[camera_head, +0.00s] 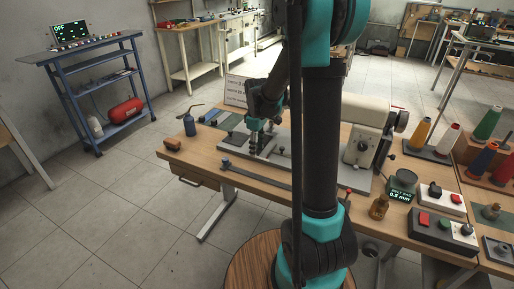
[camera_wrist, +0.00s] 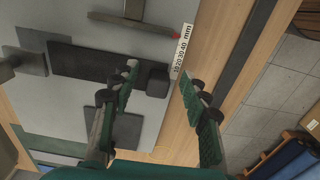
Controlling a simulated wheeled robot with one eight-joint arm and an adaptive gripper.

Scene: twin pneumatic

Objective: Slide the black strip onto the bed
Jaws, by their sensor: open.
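In the wrist view a flat black strip (camera_wrist: 85,62) lies on a pale grey plate, which looks like the bed (camera_wrist: 150,22). A small dark block (camera_wrist: 157,82) stands at the strip's right end; I cannot tell whether they are joined. My gripper (camera_wrist: 160,78) is open, with one finger on each side of the block as seen from the wrist. Contact cannot be made out. In the head view my gripper (camera_head: 259,148) points down over the grey bed (camera_head: 292,166), left of the white machine head (camera_head: 353,118). There the gripper and arm hide much of the bed.
A white millimetre scale (camera_wrist: 182,50) lies beside the right finger. A long dark bar (camera_head: 258,176) runs along the table's front edge. Control boxes (camera_head: 440,232), an amber bottle (camera_head: 379,206) and thread cones (camera_head: 448,140) crowd the right.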

